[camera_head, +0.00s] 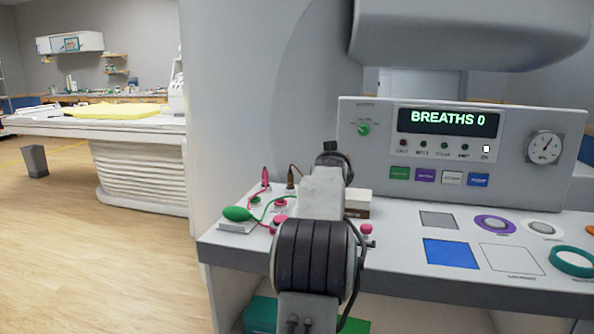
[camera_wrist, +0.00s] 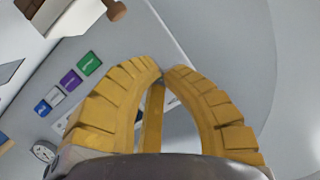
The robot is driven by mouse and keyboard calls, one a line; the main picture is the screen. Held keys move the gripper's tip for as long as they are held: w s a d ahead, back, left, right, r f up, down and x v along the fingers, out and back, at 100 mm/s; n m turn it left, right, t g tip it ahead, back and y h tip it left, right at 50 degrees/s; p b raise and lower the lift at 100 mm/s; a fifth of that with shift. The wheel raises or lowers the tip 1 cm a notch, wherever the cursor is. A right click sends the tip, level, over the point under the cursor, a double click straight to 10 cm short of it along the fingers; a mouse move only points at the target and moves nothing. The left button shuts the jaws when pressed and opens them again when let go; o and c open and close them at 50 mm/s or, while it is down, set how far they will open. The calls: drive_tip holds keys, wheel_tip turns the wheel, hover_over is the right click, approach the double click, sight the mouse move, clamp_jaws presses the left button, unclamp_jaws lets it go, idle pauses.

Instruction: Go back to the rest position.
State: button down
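In the wrist view my gripper (camera_wrist: 163,71) has its two yellow ribbed fingers curved together, with the tips meeting. A narrow yellow strip shows between them, and no held object can be made out. In the head view my dark and grey arm stands at the front of the console (camera_head: 420,283), over its left part. The arm links hide my gripper's fingers there. The grey upright panel (camera_head: 375,185) reads "BREATHS 0" on its display (camera_head: 448,122).
Green bulb (camera_head: 237,213), pink plugs and cables lie close left of my arm. A blue square (camera_head: 452,253), purple ring (camera_head: 495,224) and teal ring (camera_head: 572,262) lie right. A grey housing (camera_head: 470,30) overhangs the console. Open wooden floor (camera_head: 100,255) is at left.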

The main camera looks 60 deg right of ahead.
drive_tip(key=shift+s+a, duration=0.1)
drive_tip(key=shift+a, duration=0.2)
